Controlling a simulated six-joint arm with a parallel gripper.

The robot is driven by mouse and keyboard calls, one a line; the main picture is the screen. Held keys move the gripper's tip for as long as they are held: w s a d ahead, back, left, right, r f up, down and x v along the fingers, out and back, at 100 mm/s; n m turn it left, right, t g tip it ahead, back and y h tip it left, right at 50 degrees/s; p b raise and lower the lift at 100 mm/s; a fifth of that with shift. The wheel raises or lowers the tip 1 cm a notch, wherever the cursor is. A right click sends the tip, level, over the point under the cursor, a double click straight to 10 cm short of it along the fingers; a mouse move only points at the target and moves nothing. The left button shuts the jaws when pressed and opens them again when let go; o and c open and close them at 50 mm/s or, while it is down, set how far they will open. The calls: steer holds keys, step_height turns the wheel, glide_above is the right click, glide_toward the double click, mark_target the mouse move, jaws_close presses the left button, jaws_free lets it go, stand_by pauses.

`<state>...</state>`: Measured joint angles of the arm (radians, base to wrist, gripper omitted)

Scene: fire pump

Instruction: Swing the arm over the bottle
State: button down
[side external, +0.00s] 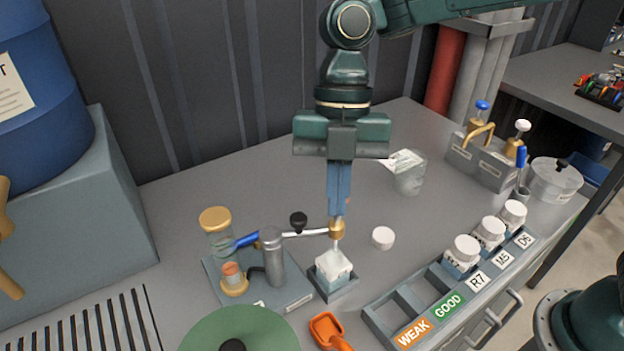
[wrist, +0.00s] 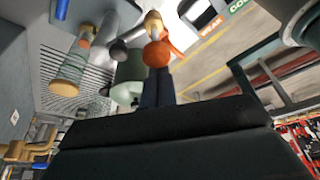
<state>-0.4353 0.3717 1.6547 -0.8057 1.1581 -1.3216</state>
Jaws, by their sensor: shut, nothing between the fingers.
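The small open bottle (side external: 333,266) with white contents stands in a grey holder on the bench. The swing arm (side external: 306,233) is a thin metal bar on a grey post (side external: 271,258), with a blue handle (side external: 246,240) at its left end. Its brass tip (side external: 336,229) is above the bottle, with a thin spout pointing down at it. My gripper (side external: 338,212) points straight down, fingers shut and empty, right at the top of the brass tip; whether they touch I cannot tell. In the wrist view my dark fingers (wrist: 157,90) are together.
A loose white cap (side external: 383,238) lies right of the bottle. A rack (side external: 408,300) with several capped bottles stands at the right. An orange scoop (side external: 328,329) lies in front. A glass cylinder (side external: 222,240) stands left of the post. The bench behind is mostly clear.

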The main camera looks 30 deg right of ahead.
steer(key=shift+s+a+m+t+y, duration=0.85)
steer(key=shift+a+m+t, duration=1.35)
steer(key=shift+a+m, duration=5.2)
steer(key=v, duration=1)
steer(key=d+r+m+t, duration=0.2)
steer(key=d+m, duration=0.3)
steer(key=d, duration=1.1)
steer(key=s+d+f+m+h, duration=0.1)
steer(key=s+d+f+m, duration=0.1)
steer(key=d, duration=0.5)
steer(key=s+d+f+m+t+h, duration=0.1)
steer(key=s+d+f+m, duration=0.1)
steer(key=s+d, duration=0.3)
steer(key=s+d+f+m+t+h, duration=0.1)
steer(key=s+d+m, duration=0.3)
steer(key=d, duration=0.5)
steer(key=shift+s+d+f+m+h, duration=0.3)
steer(key=shift+f+h, duration=0.15)
steer(key=shift+f, duration=0.3)
